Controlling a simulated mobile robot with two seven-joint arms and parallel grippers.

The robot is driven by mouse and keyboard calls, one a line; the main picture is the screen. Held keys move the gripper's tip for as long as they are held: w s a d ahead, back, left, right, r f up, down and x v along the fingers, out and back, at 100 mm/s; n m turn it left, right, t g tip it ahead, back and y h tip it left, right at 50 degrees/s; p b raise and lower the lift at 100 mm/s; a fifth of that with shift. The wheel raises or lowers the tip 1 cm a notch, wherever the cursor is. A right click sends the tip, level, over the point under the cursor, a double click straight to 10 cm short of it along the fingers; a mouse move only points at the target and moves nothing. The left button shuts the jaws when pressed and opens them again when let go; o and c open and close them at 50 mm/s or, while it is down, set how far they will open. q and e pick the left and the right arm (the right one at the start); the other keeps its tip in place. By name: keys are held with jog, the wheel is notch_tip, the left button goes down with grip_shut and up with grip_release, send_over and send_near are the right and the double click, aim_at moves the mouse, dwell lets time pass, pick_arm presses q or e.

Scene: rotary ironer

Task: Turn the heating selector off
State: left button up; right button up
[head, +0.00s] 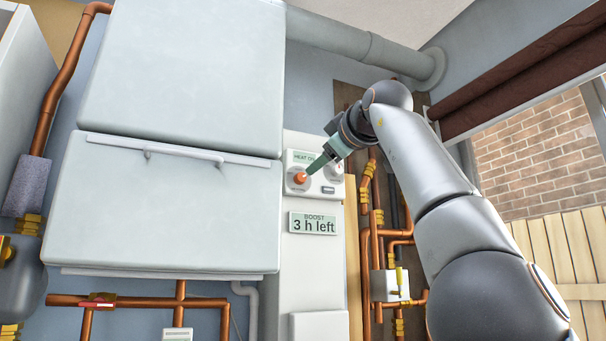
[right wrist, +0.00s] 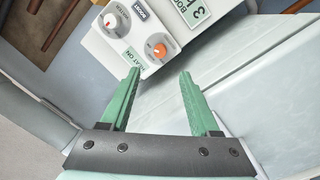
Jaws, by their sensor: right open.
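The heating selector is an orange knob (head: 299,177) on a white control panel (head: 326,187), left of a second, pale knob. My right gripper (head: 313,168) is at the panel, close beside the orange knob. In the right wrist view its green fingers (right wrist: 159,76) are open and empty. The orange knob (right wrist: 157,51) shows just beyond the fingertips, roughly between them; I cannot tell whether they touch it. My left gripper is not in view.
A sign (head: 313,223) below reads "BOOST 3 h left". A large pale cabinet (head: 165,215) with a handle stands left. Copper pipes (head: 378,230) run right of the panel.

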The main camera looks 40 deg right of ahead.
aim_at(302, 177)
jog(key=p+x, duration=0.5)
jog(key=x, duration=0.4)
jog(key=shift+w+d+r+p, duration=0.15)
jog(key=shift+w+p, duration=0.05)
jog(key=shift+p, duration=0.2)
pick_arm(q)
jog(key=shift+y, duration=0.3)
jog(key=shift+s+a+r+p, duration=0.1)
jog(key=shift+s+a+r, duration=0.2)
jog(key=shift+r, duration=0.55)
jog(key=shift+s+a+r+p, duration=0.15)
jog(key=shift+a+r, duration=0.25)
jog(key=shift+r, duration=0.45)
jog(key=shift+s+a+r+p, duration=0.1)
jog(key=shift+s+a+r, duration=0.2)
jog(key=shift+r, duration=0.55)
pick_arm(e)
jog(key=shift+w+d, duration=0.25)
jog(key=shift+w, duration=0.4)
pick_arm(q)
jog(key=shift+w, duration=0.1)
pick_arm(e)
grip_shut()
